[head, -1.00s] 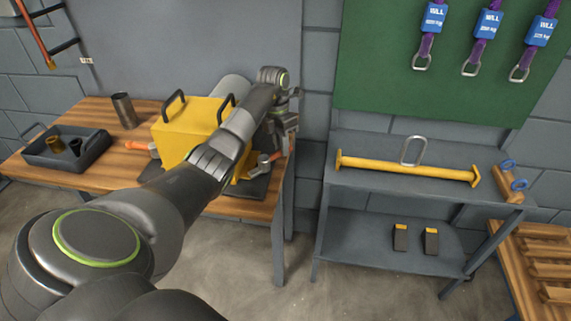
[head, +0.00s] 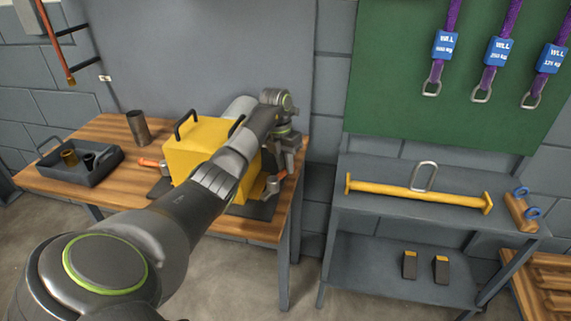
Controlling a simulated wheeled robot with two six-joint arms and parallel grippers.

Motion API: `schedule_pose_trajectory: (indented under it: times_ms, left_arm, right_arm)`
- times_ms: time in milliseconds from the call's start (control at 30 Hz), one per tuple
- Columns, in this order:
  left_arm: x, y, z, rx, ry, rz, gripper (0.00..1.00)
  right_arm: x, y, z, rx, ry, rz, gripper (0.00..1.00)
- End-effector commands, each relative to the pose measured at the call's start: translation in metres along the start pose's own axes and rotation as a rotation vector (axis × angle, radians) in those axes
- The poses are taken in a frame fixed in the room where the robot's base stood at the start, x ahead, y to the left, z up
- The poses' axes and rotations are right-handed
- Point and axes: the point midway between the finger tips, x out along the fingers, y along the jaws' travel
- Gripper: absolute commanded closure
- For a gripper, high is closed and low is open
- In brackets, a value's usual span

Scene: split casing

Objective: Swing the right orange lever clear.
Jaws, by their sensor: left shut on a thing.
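The yellow split casing (head: 190,152) with black handles on top sits on a dark base plate on the wooden table. An orange lever (head: 152,162) sticks out at its left side. The right orange lever (head: 284,175) is at the casing's right side, partly hidden by my gripper. My left arm reaches across the casing's front right part. My left gripper (head: 285,165) points down at the right lever and is shut on it; the fingertips are small and partly hidden. My right gripper is not in view.
A dark tray (head: 72,172) with small cylindrical parts and a metal cup (head: 138,128) stand left on the wooden table (head: 115,198). A grey shelf (head: 440,232) to the right carries a yellow lifting bar (head: 410,193). Floor lies open between table and shelf.

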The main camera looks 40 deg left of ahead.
Motion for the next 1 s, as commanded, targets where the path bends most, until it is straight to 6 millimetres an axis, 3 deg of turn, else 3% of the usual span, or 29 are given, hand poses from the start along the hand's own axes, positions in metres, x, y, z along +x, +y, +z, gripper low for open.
schedule_pose_trajectory:
  times_ms: [100,133,267,667,767,933,1000]
  left_arm:
    - [-0.001,0.0,0.001,0.001,-0.004,0.002,1.0]
    - [-0.001,0.0,0.001,0.001,-0.004,0.002,0.79]
    - [-0.001,0.0,0.001,0.002,-0.003,0.002,0.62]
    - [-0.008,0.0,0.001,0.002,-0.004,0.001,0.61]
    - [-0.022,0.0,0.001,0.003,-0.005,0.001,0.61]
    - [-0.061,0.0,0.001,0.002,-0.008,0.002,0.61]
    - [-0.086,-0.001,0.001,0.001,-0.004,0.001,0.61]
  right_arm:
    - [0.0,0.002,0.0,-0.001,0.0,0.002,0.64]
    - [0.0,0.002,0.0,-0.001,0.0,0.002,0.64]
    - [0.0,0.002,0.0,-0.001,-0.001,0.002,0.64]
    - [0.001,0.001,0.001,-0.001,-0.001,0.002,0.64]
    - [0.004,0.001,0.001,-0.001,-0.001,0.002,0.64]
    - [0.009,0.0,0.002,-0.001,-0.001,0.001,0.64]
    - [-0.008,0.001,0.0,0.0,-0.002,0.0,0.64]
